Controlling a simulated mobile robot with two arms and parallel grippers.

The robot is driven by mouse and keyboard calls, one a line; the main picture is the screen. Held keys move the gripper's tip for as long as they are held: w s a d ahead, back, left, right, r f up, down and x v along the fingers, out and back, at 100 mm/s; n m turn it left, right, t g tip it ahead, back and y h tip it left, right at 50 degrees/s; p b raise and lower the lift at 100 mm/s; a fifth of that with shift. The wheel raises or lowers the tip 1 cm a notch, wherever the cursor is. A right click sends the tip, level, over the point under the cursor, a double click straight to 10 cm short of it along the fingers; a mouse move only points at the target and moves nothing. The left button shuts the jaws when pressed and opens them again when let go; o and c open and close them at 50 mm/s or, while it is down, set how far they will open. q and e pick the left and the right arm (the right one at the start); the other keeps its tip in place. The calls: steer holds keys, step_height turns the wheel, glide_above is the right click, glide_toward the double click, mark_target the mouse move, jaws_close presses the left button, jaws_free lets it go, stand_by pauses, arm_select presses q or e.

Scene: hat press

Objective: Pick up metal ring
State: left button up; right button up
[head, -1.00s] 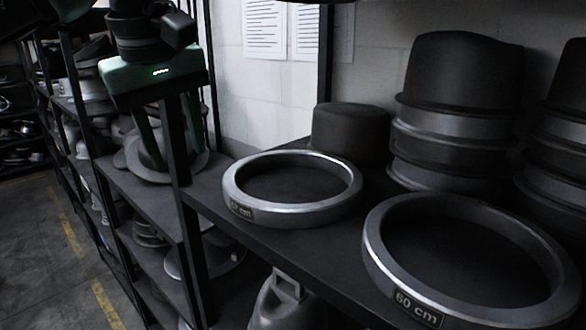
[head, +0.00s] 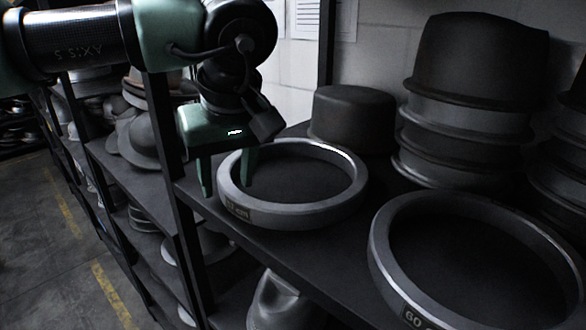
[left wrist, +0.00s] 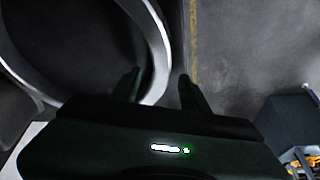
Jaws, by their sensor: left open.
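A metal ring (head: 292,217) lies flat on the dark shelf, with a label on its front left. A second, larger metal ring (head: 395,285), labelled with a number starting 60, lies to its right, partly cut off by the frame edge. My left gripper (head: 226,182) is open at the left side of the smaller ring. One finger is over the ring's inside and the other is outside its rim. In the left wrist view the ring's band (left wrist: 158,50) runs between the open fingers (left wrist: 160,85). My right gripper is not in view.
A short dark hat block (head: 352,118) stands behind the smaller ring. A stack of hat blocks (head: 470,90) stands at the back right. A dark shelf post (head: 165,130) rises just left of the gripper. The aisle floor (head: 60,260) is clear.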

arm_select(q)
jaws_close()
stand_by(1.4)
